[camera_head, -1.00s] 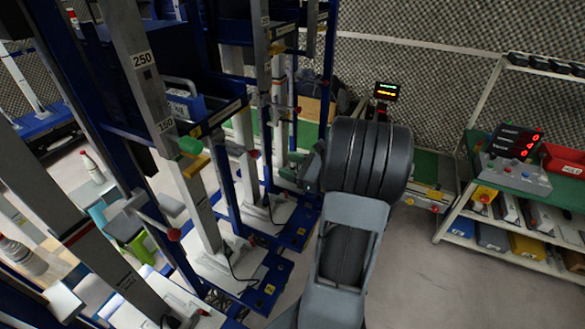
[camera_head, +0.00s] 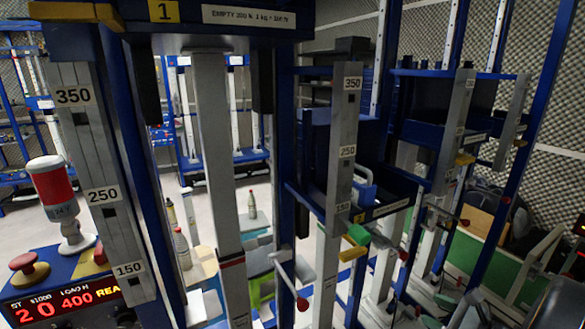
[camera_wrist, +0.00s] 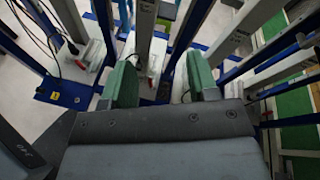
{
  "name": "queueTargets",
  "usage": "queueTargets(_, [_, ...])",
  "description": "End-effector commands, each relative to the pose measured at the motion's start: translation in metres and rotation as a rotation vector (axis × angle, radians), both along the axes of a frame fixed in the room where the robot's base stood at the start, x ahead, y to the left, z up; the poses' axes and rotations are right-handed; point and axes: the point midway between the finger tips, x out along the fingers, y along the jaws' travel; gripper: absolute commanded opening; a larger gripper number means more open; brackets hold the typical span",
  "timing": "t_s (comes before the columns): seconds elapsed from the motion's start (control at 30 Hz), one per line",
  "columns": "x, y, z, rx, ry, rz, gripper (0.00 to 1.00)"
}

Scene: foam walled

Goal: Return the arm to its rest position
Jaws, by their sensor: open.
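My gripper (camera_wrist: 162,80) shows in the wrist view, with its two green-padded fingers wide apart and nothing between them. Its dark grey body fills the lower middle of that view. Beyond the fingers are the posts and white and blue bases of the test stands. In the head view the gripper is out of sight; only a dark rounded part, probably of my arm, shows at the lower right corner. I cannot tell how near the fingers are to the stands.
Blue-framed test stands (camera_head: 345,150) with grey scaled posts crowd the head view. A console with a red digital display (camera_head: 65,300) and a red-topped lamp (camera_head: 55,190) stands at the left. Bottles (camera_head: 182,248) stand behind. Pale floor shows between stands.

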Motion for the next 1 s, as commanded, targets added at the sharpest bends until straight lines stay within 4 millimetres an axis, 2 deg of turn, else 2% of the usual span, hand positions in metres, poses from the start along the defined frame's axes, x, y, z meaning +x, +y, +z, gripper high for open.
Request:
queueTargets(0.1, [-0.025, 0.043, -0.021, -0.277, 0.125, 0.279, 0.54])
queueTargets(0.2, [-0.049, 0.076, -0.031, -0.584, 0.185, 0.592, 0.54])
queueTargets(0.27, [-0.062, 0.091, -0.032, -0.784, 0.192, 0.787, 0.54])
queueTargets(0.4, [-0.079, 0.113, -0.018, -1.270, 0.113, 1.208, 0.54])
queueTargets(0.53, [-0.078, 0.133, 0.005, -1.602, -0.020, 1.439, 0.54])
queueTargets(0.63, [-0.079, 0.153, 0.021, -1.736, -0.123, 1.518, 0.54])
queueTargets(0.8, [-0.079, 0.183, 0.038, -1.820, -0.265, 1.551, 0.54])
queueTargets(1.0, [-0.079, 0.195, 0.041, -1.833, -0.312, 1.570, 0.54])
